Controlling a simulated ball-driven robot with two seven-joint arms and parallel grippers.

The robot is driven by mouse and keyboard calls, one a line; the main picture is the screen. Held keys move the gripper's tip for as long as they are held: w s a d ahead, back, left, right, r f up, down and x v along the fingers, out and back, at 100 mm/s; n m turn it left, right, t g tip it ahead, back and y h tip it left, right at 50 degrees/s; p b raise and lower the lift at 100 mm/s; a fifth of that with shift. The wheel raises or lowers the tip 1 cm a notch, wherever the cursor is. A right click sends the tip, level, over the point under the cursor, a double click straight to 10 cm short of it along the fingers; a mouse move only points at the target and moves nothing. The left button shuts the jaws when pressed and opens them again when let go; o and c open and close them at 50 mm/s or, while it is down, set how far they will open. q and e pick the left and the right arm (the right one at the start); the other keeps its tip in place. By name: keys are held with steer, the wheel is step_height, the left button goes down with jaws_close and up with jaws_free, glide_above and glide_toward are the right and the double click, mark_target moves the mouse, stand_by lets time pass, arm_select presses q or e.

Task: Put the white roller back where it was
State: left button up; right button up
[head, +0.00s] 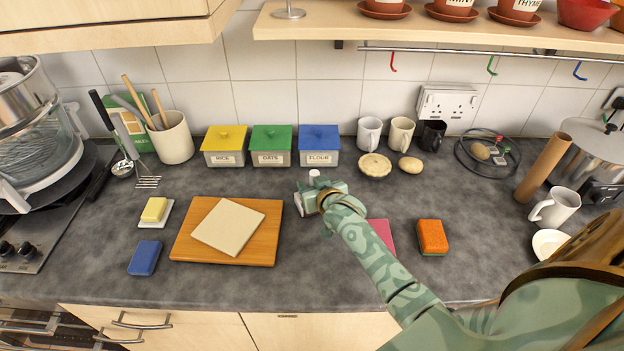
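My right gripper (312,199) is over the middle of the counter, in front of the blue FLOUR box, with its arm coming in from the lower right. A small white end (314,174), which may be part of the white roller, shows just behind the gripper. A pale piece also shows at the gripper's left side; I cannot tell whether it belongs to the same thing. The gripper covers most of what is there, and its fingers are not clear. My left gripper is out of view.
A wooden board (185,246) with a pale slab (229,227) lies to the left. A pink item (381,235), partly behind my arm, and an orange sponge (432,237) lie to the right.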

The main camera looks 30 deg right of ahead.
steer(key=shift+w+r, duration=0.15)
steer(key=shift+r, duration=0.55)
steer(key=p+v, duration=0.3)
steer(key=v, duration=0.9)
steer(key=shift+r, duration=0.2)
steer(key=shift+d, duration=0.1)
